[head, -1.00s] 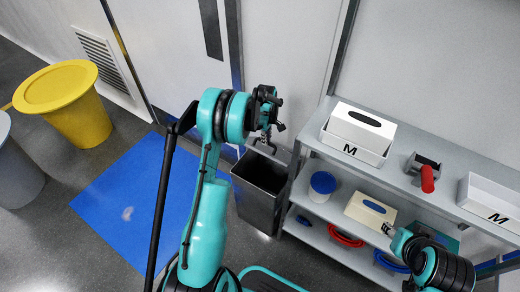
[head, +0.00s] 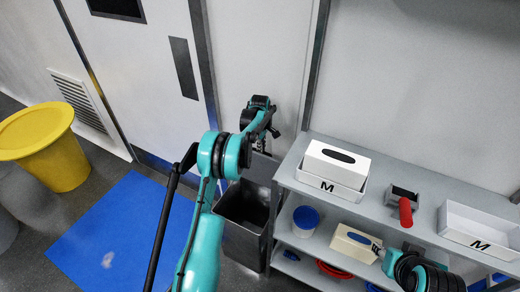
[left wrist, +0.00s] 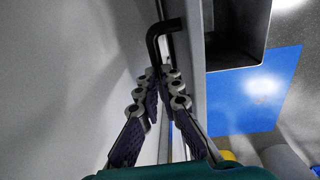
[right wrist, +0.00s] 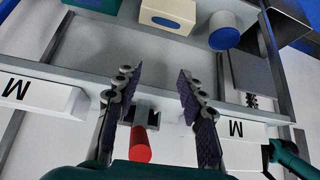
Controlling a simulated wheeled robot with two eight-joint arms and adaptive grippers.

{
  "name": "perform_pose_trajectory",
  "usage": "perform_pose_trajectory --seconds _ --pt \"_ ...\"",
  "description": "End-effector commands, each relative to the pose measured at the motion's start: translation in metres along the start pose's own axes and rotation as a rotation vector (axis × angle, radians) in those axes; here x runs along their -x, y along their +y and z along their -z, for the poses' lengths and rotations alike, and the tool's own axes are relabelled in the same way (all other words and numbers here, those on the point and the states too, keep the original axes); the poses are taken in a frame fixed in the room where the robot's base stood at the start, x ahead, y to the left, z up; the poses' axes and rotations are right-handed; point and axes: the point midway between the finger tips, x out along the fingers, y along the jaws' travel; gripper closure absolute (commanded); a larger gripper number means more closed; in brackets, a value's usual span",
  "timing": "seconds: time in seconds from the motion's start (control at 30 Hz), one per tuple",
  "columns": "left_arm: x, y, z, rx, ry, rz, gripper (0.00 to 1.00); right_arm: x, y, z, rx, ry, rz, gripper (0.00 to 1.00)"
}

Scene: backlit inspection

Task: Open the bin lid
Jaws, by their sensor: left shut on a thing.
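The dark grey bin (head: 240,242) stands on the floor left of the shelf, with its dark inside showing. Its lid (head: 262,168) stands raised at the back, near the wall. My left gripper (head: 262,143) is above the lid at its upper edge. In the left wrist view, the fingers of my left gripper (left wrist: 163,78) are shut on the dark bent lid handle (left wrist: 164,32), beside the grey lid seen nearly edge-on. The open bin (left wrist: 233,32) is to the right there. My right gripper (right wrist: 161,82) is open and empty above the shelf.
The grey shelf (head: 400,222) right of the bin holds white boxes (head: 335,168), a red-handled tool (head: 405,210) and a blue-lidded tub (head: 305,220). A blue mat (head: 120,235) lies left of the bin. A yellow bin (head: 55,165) stands farther left.

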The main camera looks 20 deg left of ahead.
Motion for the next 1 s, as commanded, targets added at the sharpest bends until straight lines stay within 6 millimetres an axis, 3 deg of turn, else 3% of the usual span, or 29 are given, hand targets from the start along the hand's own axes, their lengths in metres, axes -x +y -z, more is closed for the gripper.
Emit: perform_pose_trajectory --seconds 0.03,0.47,0.5,0.57,1.0 --pt "-0.0169 -0.0034 -0.009 -0.01 -0.012 0.012 1.0 -0.0033 0.0 -0.0024 0.0 0.0 0.0 0.6" --pt "-0.0174 -0.0029 -0.009 -0.011 -0.012 0.013 1.0 -0.0035 0.0 -0.0026 0.0 0.0 0.0 0.6" --pt "-0.0174 -0.0029 -0.009 -0.011 -0.012 0.013 0.84 -0.0035 0.0 -0.0026 0.0 0.0 0.0 0.6" --pt "-0.0175 -0.003 -0.009 -0.011 -0.012 0.013 0.68 -0.0035 0.0 -0.0026 0.0 0.0 0.0 0.6" --pt "-0.0164 -0.0009 -0.0084 -0.01 -0.009 0.005 0.66 -0.0024 0.0 -0.0018 0.0 0.0 0.0 0.6"
